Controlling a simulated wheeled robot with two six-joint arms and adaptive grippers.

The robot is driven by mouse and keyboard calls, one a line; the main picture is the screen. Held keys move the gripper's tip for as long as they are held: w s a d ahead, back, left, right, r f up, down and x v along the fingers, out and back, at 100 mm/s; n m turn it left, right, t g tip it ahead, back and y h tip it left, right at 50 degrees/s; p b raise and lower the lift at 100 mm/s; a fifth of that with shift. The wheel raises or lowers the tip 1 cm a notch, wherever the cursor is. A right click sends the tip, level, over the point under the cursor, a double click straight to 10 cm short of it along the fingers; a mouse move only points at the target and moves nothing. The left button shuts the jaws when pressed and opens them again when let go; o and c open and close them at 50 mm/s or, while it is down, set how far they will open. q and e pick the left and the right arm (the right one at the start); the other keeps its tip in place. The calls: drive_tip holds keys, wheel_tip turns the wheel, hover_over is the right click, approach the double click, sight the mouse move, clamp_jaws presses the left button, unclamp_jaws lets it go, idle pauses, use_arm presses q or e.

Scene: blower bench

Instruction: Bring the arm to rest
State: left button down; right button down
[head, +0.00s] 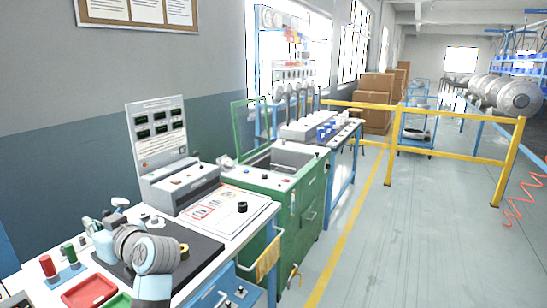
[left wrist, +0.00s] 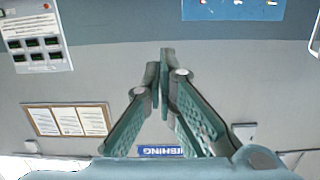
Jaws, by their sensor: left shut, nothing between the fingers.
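My left arm reaches in at the lower left of the head view, above the dark mat (head: 190,262) on the bench. Its gripper (head: 90,226) is partly hidden behind my own wrist there. In the left wrist view the left gripper (left wrist: 164,62) shows clearly, with its two green fingers together at the tips and nothing between them. It points at a grey wall and touches nothing that I can see. My right gripper is in neither view.
A control panel (head: 158,134) stands behind the mat. A red tray (head: 89,291) and red and green cylinders (head: 47,265) are near the arm. A green cabinet (head: 285,205) stands to the right. Yellow rails (head: 455,114) border the open floor (head: 400,240).

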use_arm(q)
drive_tip(key=w+d+f+m+t+h, duration=0.5)
drive_tip(key=w+d+f+m+h, duration=0.15)
drive_tip(key=w+f+m, duration=0.35)
drive_tip(key=s+d+f+m+g+h+b, duration=0.1)
drive_tip(key=s+d+f+m+h, duration=0.15)
drive_tip(key=f, duration=1.15)
drive_tip(key=s+d+f+m+g+h, duration=0.1)
drive_tip(key=s+d+f+h, duration=0.25)
drive_tip(key=f, duration=1.05)
drive_tip(key=s+d+f+g+h, duration=0.15)
drive_tip(key=s+f+g, duration=0.35)
drive_tip(key=s+f, duration=1.7)
drive_tip(key=s+a+f+g+b, duration=0.1)
drive_tip(key=s+f, duration=0.3)
drive_tip(key=s, duration=1.1)
drive_tip(key=s+f+n+g, duration=0.1)
drive_tip(key=s+f+g, duration=0.2)
drive_tip(key=s, duration=1.3)
wheel_tip(320, 180, down, 2)
drive_tip(key=shift+a+f+g+b, duration=0.2)
drive_tip(key=shift+a+g+b, duration=0.15)
drive_tip(key=shift+g, duration=0.05)
